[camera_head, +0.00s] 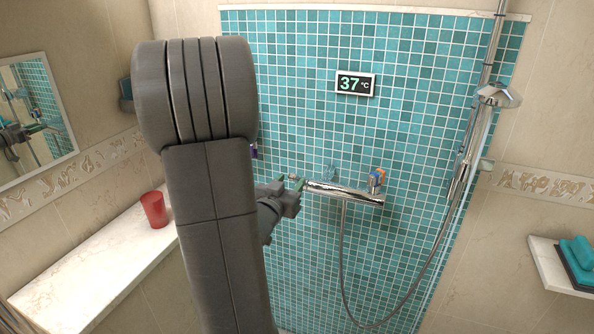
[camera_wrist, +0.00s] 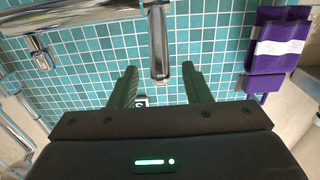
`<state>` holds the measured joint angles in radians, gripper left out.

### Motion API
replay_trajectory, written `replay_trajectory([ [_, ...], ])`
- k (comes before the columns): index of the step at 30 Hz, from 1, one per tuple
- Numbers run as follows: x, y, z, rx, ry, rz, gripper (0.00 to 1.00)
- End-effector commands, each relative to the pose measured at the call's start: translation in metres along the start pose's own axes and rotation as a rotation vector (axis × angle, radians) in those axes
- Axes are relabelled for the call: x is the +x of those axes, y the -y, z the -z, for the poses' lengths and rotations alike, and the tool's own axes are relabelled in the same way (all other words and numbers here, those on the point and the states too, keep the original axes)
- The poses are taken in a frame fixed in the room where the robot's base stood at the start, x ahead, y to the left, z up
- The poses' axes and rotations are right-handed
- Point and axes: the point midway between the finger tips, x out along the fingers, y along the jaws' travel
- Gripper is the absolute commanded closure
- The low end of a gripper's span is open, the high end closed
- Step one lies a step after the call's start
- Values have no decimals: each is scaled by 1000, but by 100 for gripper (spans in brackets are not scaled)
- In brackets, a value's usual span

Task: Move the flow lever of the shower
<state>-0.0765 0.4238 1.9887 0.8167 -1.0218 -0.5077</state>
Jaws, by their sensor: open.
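The chrome shower mixer bar (camera_head: 345,193) runs across the teal tiled wall, and its body crosses the top of the wrist view (camera_wrist: 85,14). A chrome lever (camera_wrist: 158,42) sticks out at the mixer's end and lies between my fingertips in the wrist view. My gripper (camera_head: 296,184) is at the mixer's left end in the head view. Its two green fingers, also in the wrist view (camera_wrist: 159,67), are open, one on each side of the lever, with gaps to both.
A hose (camera_head: 342,265) hangs below the mixer, and a hand shower (camera_head: 498,96) is on a rail at right. A 37 °C display (camera_head: 355,84) is above. A red cup (camera_head: 154,209) stands on the left ledge. A purple item (camera_wrist: 278,45) is close to my gripper's right in the wrist view.

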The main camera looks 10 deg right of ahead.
Motion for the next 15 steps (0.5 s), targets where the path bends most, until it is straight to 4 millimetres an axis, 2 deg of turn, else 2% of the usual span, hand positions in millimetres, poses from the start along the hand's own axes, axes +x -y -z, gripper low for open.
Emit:
replay_trajectory([
  [1,11,-1,1,0,1,-4,56],
  [6,39,0,2,0,0,-1,56],
  [10,52,0,1,1,0,-1,56],
  [15,59,0,0,0,0,1,56],
])
